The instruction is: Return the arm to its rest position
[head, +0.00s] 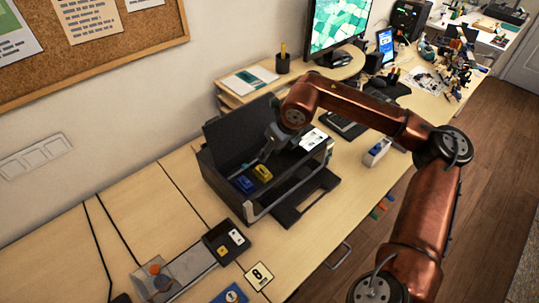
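My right arm comes in from the right with copper-coloured links, bent at its elbow and reaching over the table. Its gripper (267,153) points down over the black printer-like box (229,187). The gripper is small and dark against the box, and I cannot tell whether its fingers are open or shut, or whether it touches anything. A yellow piece (262,173) and a blue piece (244,184) lie on the box just below and left of the gripper. My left gripper is not in view.
The box's raised lid (240,130) stands behind the gripper, and its tray (306,199) juts forward. A small black tray (226,242) and a number card (259,276) lie in front. A monitor (338,24) and a pen cup (283,63) stand behind.

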